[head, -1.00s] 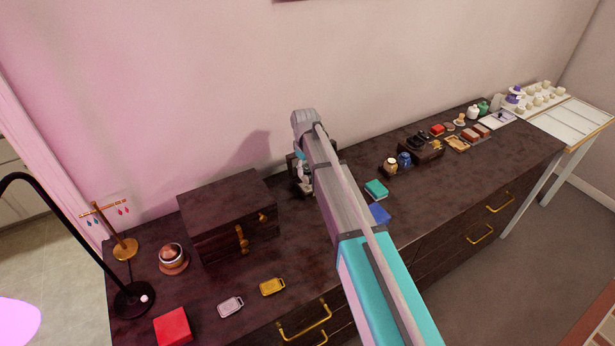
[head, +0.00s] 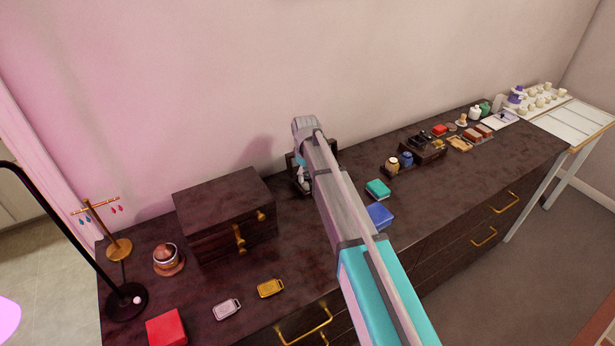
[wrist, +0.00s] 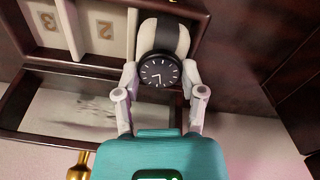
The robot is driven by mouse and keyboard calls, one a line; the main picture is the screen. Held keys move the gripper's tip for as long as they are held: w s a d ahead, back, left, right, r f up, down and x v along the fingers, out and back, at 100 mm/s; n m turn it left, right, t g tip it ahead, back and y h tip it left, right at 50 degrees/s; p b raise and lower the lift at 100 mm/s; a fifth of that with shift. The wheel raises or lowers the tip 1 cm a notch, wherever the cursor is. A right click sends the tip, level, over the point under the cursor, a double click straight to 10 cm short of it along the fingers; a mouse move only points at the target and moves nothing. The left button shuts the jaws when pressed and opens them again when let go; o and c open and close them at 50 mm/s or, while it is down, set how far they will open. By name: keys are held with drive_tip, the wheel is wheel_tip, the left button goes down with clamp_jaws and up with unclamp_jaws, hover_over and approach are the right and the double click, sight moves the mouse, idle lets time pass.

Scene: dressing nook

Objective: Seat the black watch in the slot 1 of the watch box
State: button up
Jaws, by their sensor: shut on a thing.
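The black watch (wrist: 158,70) shows in the wrist view, with a round black dial and a dark strap around a pale cushion (wrist: 146,36). My gripper (wrist: 160,80) is shut on it, one finger at each side of the dial. The watch box (wrist: 68,64) lies under it, with pale compartments marked 3 (wrist: 46,20) and 2 (wrist: 104,28). The watch is over the end place right of 2; its number is hidden. I cannot tell whether the cushion touches the bottom. In the head view my arm largely hides the watch box (head: 293,163).
A dark chest (head: 225,212) stands left of the watch box on the dresser. A teal box (head: 377,188) and a blue box (head: 379,215) lie to the right. A gold tag (head: 270,288) and a silver tag (head: 227,309) lie in front. The wall is close behind.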

sight(306, 176)
drive_tip(key=shift+f+b, duration=0.55)
drive_tip(key=o, duration=1.2)
drive_tip(key=shift+r, duration=0.15)
wheel_tip(306, 176, up, 13)
drive_tip(key=p, duration=1.3)
drive_tip(key=shift+s+a, duration=0.1)
drive_tip(key=shift+s, duration=0.05)
drive_tip(key=s+d+m, duration=0.3)
drive_tip(key=s+d, duration=0.5)
drive_tip(key=s+d+m, duration=0.3)
drive_tip(key=s+d, duration=0.4)
drive_tip(key=s, duration=0.2)
drive_tip(key=s+d+m, duration=0.3)
drive_tip(key=s+d, duration=0.5)
drive_tip(key=s, duration=0.1)
drive_tip(key=shift+d+m, duration=0.3)
drive_tip(key=shift+d, duration=0.05)
